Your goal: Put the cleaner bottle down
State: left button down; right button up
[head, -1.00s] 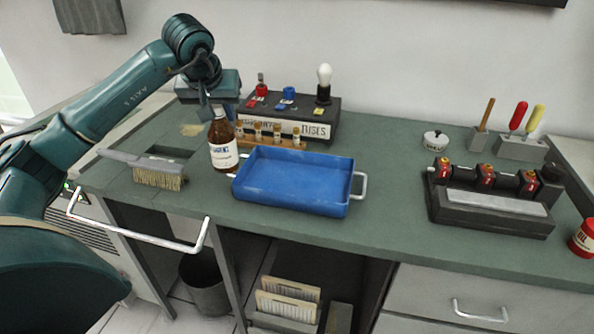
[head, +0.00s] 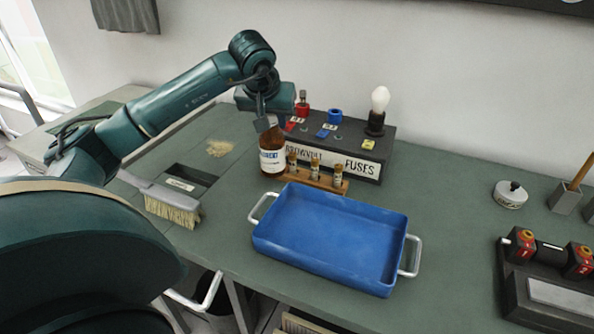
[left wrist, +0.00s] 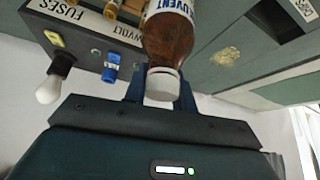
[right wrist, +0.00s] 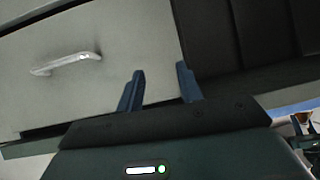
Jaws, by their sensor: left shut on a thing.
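The cleaner bottle (head: 271,161) is brown with a white label and stands upright at the left end of the vial rack, behind the blue tray's left corner. My left gripper (head: 266,122) is shut on its upper part from above. In the left wrist view the bottle (left wrist: 168,38) and its white cap (left wrist: 162,84) sit between the fingers. I cannot tell whether its base touches the bench (head: 225,218). My right gripper (right wrist: 160,88) is open and empty, facing a drawer front in the right wrist view.
The blue tray (head: 330,235) is in front. The vial rack (head: 312,177) and fuse box (head: 345,155) stand close by on the right. A brush (head: 170,205) lies at the left beside a recess. Bench around the pale stain (head: 219,148) is clear.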

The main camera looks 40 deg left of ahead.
aim_at(274, 143)
pick_arm(q)
jog(key=shift+f, duration=3.2)
jog(key=c, duration=1.1)
grip_release()
jog(key=shift+c, duration=0.2)
